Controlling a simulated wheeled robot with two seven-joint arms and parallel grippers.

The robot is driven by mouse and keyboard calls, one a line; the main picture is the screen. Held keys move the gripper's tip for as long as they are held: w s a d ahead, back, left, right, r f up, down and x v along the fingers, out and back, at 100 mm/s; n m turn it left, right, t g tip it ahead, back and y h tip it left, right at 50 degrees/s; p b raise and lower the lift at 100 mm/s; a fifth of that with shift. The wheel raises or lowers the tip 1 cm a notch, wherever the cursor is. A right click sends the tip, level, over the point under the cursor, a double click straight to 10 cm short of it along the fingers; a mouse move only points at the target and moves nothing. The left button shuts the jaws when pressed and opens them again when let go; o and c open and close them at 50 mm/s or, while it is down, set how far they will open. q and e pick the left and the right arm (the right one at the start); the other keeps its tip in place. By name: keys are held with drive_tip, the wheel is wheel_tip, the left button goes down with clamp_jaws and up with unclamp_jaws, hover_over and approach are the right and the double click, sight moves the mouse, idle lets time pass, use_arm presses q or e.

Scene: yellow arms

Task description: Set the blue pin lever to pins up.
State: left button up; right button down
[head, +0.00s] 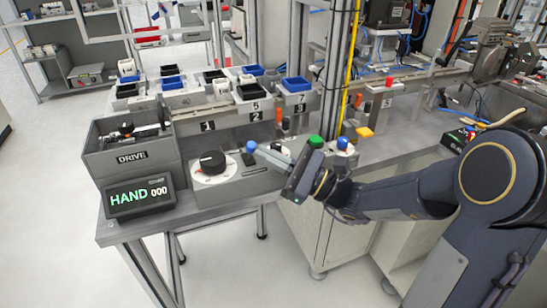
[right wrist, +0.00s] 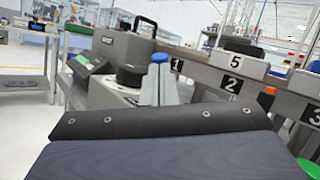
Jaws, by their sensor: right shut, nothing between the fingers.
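A lever with a blue ball knob (head: 251,146) stands on the grey control box, to the right of the black dial. My right gripper (head: 262,150) is shut and empty, its fingertips just to the right of this knob. In the right wrist view the blue knob (right wrist: 160,57) shows just beyond the tips of the shut fingers (right wrist: 159,85). I cannot tell whether fingers and lever touch. The lower part of the lever is mostly hidden. My left gripper is not in view.
A black dial (head: 212,162) and a display reading HAND 000 (head: 140,197) lie to the left. A green button (head: 315,141) and another blue knob (head: 343,143) are near my right wrist. Numbered bins (head: 294,96) stand behind. A grey DRIVE box (head: 130,160) stands at the left.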

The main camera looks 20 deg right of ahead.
drive_tip(key=shift+w+r+m+h+p, duration=0.2)
drive_tip(key=shift+r+m+h+p, duration=0.35)
drive_tip(key=shift+p, duration=0.9)
drive_tip(key=w+m+g+h+p, duration=0.1)
drive_tip(key=m+p, duration=0.1)
drive_tip(key=p, duration=0.3)
drive_tip(key=w+r+m+g+h+p, duration=0.1)
drive_tip(key=p, duration=0.4)
drive_tip(key=w+r+m+g+h+p, duration=0.1)
drive_tip(key=m+p, duration=0.1)
drive_tip(key=p, duration=0.4)
drive_tip(key=shift+w+r+m+h, duration=0.2)
drive_tip(key=shift+w+m+h, duration=0.15)
drive_tip(key=shift+w+g+p, duration=0.15)
drive_tip(key=shift+g+p, duration=0.2)
drive_tip(key=shift+g, duration=0.15)
drive_tip(key=shift+a+f+m+b, duration=0.1)
drive_tip(key=shift+f+m+b, duration=0.2)
drive_tip(key=shift+f, duration=0.15)
drive_tip(key=shift+r, duration=0.1)
